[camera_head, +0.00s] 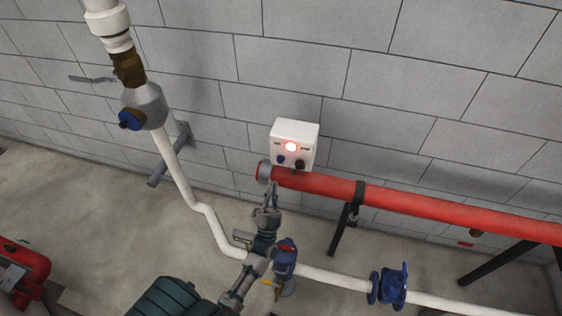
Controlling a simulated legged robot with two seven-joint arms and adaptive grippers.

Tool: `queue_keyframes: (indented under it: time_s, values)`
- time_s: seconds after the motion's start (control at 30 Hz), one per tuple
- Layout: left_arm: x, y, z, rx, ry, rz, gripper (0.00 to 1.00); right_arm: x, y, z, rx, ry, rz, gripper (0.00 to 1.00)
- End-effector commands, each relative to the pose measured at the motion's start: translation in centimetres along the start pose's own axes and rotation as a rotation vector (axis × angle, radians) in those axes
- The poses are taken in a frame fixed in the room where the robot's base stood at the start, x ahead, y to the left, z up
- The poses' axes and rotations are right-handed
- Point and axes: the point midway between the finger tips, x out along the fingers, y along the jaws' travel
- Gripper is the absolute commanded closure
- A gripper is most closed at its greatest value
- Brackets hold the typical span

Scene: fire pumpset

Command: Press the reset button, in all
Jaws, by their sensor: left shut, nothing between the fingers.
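A white control box (308,133) is on the grey block wall, just above the end of the red pipe. A round lit lamp (291,147) glows white-red on its front. Below the lamp are a small blue knob or button (281,160) at the left and a dark one (299,164) at the right. Their labels are too small to read, so I cannot tell which is the reset button. My left gripper (271,184) points up at the box from below, shut and empty. Its tips overlap the red pipe's end in the picture and appear apart from the buttons. My right gripper is out of view.
The red pipe (420,206) runs right from under the box on dark supports. A white pipe (182,181) with a blue-handled valve (131,120) drops at the left. A blue valve (389,286) sits at the lower right. A green motor (165,298) is at the bottom.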

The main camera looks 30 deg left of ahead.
Motion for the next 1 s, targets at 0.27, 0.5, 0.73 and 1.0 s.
queue_keyframes:
  time_s: [0.27,0.5,0.73,1.0]
  values:
    - [2.5,2.2,2.2,0.0,0.002,-0.001,1.0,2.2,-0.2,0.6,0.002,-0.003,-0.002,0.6]
    - [4.4,3.4,3.3,0.0,0.001,-0.001,1.0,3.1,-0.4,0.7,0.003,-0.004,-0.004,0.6]
    - [5.1,3.8,3.8,0.0,0.0,0.001,1.0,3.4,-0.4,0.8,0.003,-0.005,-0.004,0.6]
    - [5.2,3.8,3.8,0.0,0.0,0.001,1.0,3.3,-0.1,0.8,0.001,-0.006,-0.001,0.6]
